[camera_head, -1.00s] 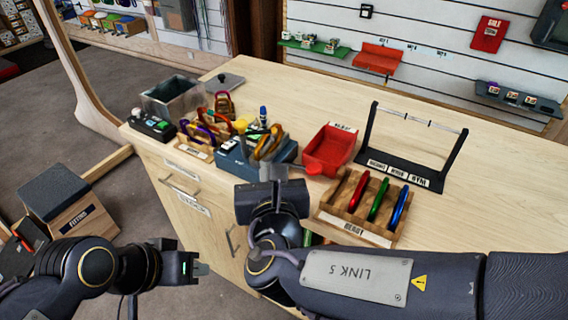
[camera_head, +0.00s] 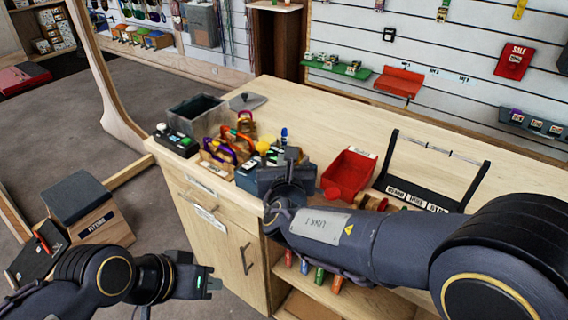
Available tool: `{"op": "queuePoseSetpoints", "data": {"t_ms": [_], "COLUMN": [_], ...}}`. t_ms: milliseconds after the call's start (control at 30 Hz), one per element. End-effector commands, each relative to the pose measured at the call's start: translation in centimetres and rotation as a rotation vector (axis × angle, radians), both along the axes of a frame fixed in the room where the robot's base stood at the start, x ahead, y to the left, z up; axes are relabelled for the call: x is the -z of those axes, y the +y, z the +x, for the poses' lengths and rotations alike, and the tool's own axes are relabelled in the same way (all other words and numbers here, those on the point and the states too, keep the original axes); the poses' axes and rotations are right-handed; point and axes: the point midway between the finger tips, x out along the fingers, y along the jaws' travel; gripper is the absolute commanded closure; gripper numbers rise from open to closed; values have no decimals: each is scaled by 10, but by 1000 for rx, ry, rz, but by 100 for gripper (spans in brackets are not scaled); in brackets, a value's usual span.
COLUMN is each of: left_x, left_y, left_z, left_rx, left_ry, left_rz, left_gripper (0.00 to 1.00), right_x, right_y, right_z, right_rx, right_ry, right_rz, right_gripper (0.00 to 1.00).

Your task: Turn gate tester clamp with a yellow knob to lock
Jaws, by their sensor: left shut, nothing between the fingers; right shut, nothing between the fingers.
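The gate tester (camera_head: 246,180), a blue-grey box, sits near the front edge of the wooden counter. Its yellow knob (camera_head: 262,147) stands on top. An orange carabiner was seen on the tester earlier; my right gripper and arm now cover much of that side. My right gripper (camera_head: 291,156) is shut and empty, just right of the yellow knob and over the right part of the tester. I cannot tell whether it touches the tester. My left gripper (camera_head: 212,283) is shut and empty, low in front of the cabinet and away from the tester.
A red tray (camera_head: 348,174) lies right of the tester, with a black labelled stand (camera_head: 433,205) beyond. A rack of colored carabiners (camera_head: 216,150), a dark control box (camera_head: 176,141) and a metal bin (camera_head: 197,112) stand left. My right arm covers the ready rack. The back right counter is clear.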

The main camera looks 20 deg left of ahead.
Motion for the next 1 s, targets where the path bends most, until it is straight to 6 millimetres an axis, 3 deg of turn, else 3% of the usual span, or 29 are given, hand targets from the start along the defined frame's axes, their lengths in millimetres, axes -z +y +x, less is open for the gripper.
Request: {"op": "queuePoseSetpoints", "data": {"t_ms": [167, 400, 1000], "left_x": [2, 25, 22], "left_y": [0, 0, 0], "left_z": [0, 0, 0], "left_rx": [0, 0, 0], "left_ry": [0, 0, 0], "left_rz": [0, 0, 0], "left_gripper": [100, 100, 100], "right_x": [1, 5, -4], "right_y": [0, 0, 0], "right_z": [1, 16, 14], "right_rx": [1, 4, 9], "right_ry": [0, -1, -5], "right_rz": [1, 4, 2], "right_gripper": [100, 100, 100]}}
